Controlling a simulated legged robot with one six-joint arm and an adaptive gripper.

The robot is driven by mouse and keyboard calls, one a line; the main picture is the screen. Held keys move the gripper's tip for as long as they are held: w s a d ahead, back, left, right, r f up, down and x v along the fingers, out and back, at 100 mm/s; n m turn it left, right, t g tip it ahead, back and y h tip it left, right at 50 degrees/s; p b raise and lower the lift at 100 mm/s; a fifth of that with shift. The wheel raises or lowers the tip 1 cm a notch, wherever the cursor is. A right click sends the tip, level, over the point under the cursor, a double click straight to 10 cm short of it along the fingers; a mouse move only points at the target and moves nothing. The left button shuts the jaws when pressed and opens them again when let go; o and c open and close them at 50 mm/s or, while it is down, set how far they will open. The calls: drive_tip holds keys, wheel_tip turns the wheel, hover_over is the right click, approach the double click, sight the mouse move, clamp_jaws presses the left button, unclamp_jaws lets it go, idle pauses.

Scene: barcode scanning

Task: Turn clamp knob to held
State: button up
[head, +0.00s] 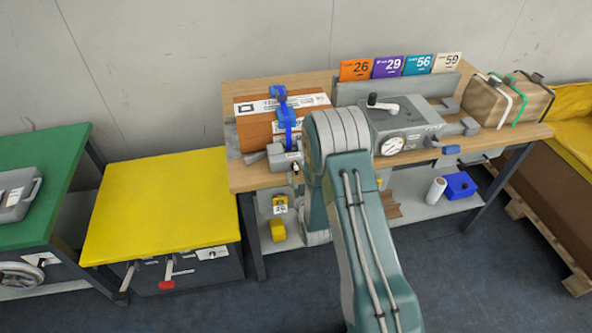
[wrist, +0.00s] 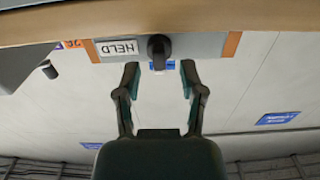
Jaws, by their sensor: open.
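In the wrist view, which looks upside down, a black knob (wrist: 158,46) sits on a grey panel (wrist: 205,46). A white label reading HELD (wrist: 118,48) is beside the knob, on its left in the picture. My gripper (wrist: 159,77) is open, with its two fingers apart and nothing between them. The knob lies just beyond the fingertips, roughly centred between them; I see no contact. In the head view my arm hides the gripper and the knob. A blue clamp (head: 284,112) stands over a brown parcel (head: 255,122) on the wooden bench.
The wooden bench (head: 248,180) also holds a grey machine with a dial (head: 405,125), several coloured number cards and a strapped parcel (head: 492,103). A yellow-topped cabinet (head: 160,210) stands left. A lower shelf (head: 415,211) carries a blue bin (head: 461,186). The floor in front is clear.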

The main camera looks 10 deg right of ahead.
sight(297, 172)
drive_tip(key=shift+w, duration=1.6)
clamp_jaws()
